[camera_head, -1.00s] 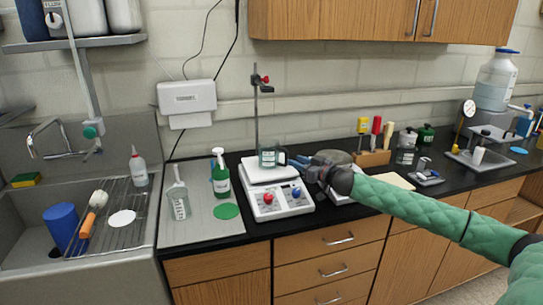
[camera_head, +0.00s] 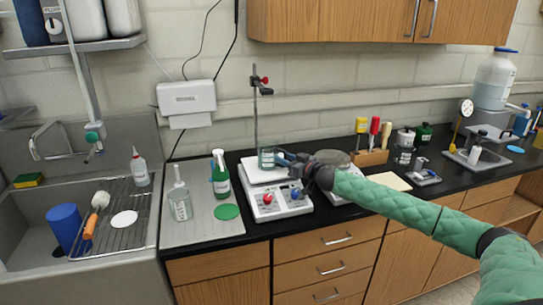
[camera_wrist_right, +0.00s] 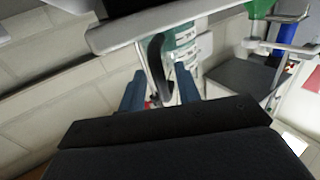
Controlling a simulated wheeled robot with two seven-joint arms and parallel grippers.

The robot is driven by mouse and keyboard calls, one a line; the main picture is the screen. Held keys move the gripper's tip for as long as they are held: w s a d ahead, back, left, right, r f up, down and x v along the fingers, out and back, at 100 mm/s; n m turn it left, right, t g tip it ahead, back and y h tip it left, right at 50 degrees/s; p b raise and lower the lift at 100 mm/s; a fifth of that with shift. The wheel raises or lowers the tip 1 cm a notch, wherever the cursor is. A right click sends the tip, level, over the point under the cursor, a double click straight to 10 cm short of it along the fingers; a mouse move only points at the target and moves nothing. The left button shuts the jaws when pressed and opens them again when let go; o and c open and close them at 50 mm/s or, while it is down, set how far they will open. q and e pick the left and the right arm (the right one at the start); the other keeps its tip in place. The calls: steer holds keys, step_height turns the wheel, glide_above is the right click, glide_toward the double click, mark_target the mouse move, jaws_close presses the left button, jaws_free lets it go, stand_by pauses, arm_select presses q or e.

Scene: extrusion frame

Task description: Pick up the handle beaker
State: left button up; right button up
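The handle beaker (camera_head: 266,158) is a clear beaker with teal markings, standing upright on the white top plate of a hot plate stirrer (camera_head: 270,171). My right gripper (camera_head: 285,159) is at its right side, at about the beaker's height. In the right wrist view, the two blue fingers (camera_wrist_right: 160,80) are apart. The beaker's dark handle (camera_wrist_right: 158,56) shows between the fingertips, with a gap on both sides. The beaker's marked wall (camera_wrist_right: 189,45) shows beyond the right finger. My left gripper is not in view.
A stand rod with a red-knobbed clamp (camera_head: 260,85) rises behind the beaker. A second device (camera_head: 333,160) sits under my right forearm. A wooden tool block (camera_head: 370,158) is behind it.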

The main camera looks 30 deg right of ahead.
steer(key=shift+w, duration=0.1)
steer(key=shift+c, duration=0.2)
jaws_close()
steer(key=shift+r, duration=0.1)
